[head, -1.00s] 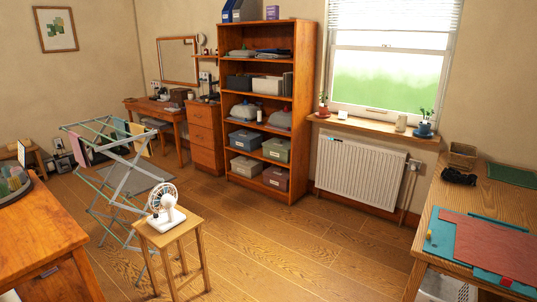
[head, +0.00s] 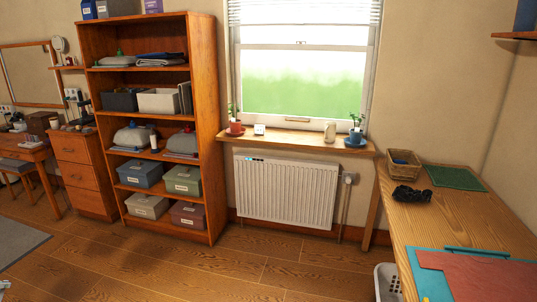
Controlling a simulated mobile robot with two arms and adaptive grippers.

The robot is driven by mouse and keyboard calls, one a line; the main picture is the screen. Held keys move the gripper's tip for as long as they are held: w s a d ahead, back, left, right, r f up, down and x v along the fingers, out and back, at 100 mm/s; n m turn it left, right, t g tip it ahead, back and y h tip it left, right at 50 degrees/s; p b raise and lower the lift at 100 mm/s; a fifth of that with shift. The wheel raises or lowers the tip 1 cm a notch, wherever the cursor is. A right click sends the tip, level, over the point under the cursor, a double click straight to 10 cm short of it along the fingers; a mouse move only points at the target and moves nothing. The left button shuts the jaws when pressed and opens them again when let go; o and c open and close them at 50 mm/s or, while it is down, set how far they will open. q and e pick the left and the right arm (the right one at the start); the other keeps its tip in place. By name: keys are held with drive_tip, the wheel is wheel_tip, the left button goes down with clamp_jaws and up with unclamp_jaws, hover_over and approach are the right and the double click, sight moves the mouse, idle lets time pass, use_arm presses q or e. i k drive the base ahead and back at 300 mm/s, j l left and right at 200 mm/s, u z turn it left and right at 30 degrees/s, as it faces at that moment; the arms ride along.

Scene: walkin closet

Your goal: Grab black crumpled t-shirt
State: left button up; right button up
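A small black crumpled item (head: 411,194), which looks like the black t-shirt, lies on the wooden table (head: 400,228) at the right, near the table's left edge. It sits just in front of a wicker basket (head: 404,163) and apart from the green mat.
A green mat (head: 454,178), a teal mat (head: 432,284) and a reddish cloth (head: 485,277) lie on the table. A white laundry basket (head: 387,283) stands below its left edge. A radiator (head: 285,190) and bookshelf (head: 155,120) line the wall. The floor (head: 230,268) before them is open.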

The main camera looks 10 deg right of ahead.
sight(402, 193)
drive_tip(key=i+z, duration=0.2)
drive_tip(key=i, duration=0.4)
drive_tip(key=i+j+z, duration=0.2)
drive_tip(key=i, duration=0.4)
drive_tip(key=i+j+z, duration=0.1)
drive_tip(key=i+z, duration=0.15)
drive_tip(key=i, duration=0.4)
